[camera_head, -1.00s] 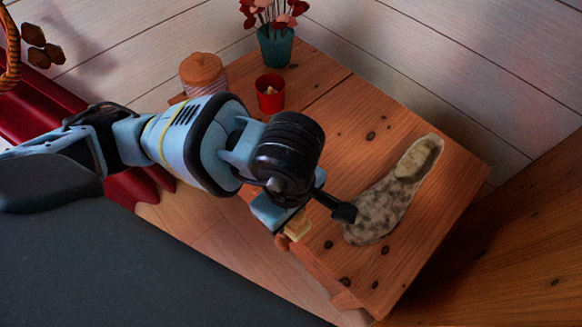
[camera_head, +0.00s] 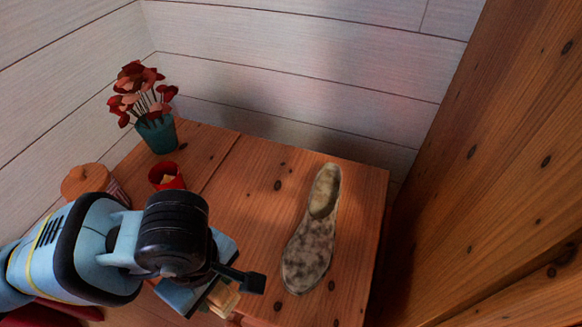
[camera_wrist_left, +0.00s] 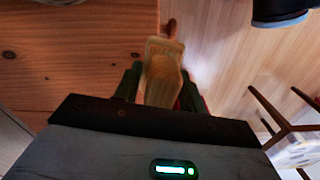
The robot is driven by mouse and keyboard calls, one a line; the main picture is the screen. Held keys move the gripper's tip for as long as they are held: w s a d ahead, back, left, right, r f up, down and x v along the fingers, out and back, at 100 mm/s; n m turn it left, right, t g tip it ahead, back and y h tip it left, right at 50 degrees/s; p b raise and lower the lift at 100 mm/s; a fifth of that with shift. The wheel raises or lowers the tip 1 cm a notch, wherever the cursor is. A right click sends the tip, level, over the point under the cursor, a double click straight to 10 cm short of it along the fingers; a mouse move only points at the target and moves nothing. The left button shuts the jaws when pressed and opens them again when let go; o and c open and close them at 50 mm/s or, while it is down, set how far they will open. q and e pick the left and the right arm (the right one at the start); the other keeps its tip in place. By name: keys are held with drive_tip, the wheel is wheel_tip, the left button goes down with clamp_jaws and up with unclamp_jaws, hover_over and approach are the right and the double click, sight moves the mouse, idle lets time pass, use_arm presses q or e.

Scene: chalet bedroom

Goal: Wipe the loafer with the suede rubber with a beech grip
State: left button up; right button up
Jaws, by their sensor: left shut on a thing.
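The loafer (camera_head: 312,240) lies on the wooden table (camera_head: 255,200), grey-brown and mottled with dark smudges, its opening at the far end and its toe toward me. My left gripper (camera_head: 232,290) is at the table's near edge, to the left of the loafer's toe and apart from it. It is shut on the suede rubber with a beech grip, a pale yellowish piece (camera_head: 224,298) partly hidden by the gripper. In the left wrist view the rubber (camera_wrist_left: 160,75) stands between the fingers, beside the table edge. My right gripper is not in view.
A teal pot of red flowers (camera_head: 157,134), a red cup (camera_head: 167,177) and a jar with a brown lid (camera_head: 88,182) stand at the table's left. A plank wall (camera_head: 300,90) is behind; a wooden panel (camera_head: 480,170) rises at right.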

use_arm(q)
drive_tip(key=w+a+r+m, duration=0.4)
drive_tip(key=a+r+m, duration=0.5)
drive_tip(key=m, duration=0.2)
drive_tip(key=shift+w+m, duration=0.3)
drive_tip(key=shift+s, duration=0.1)
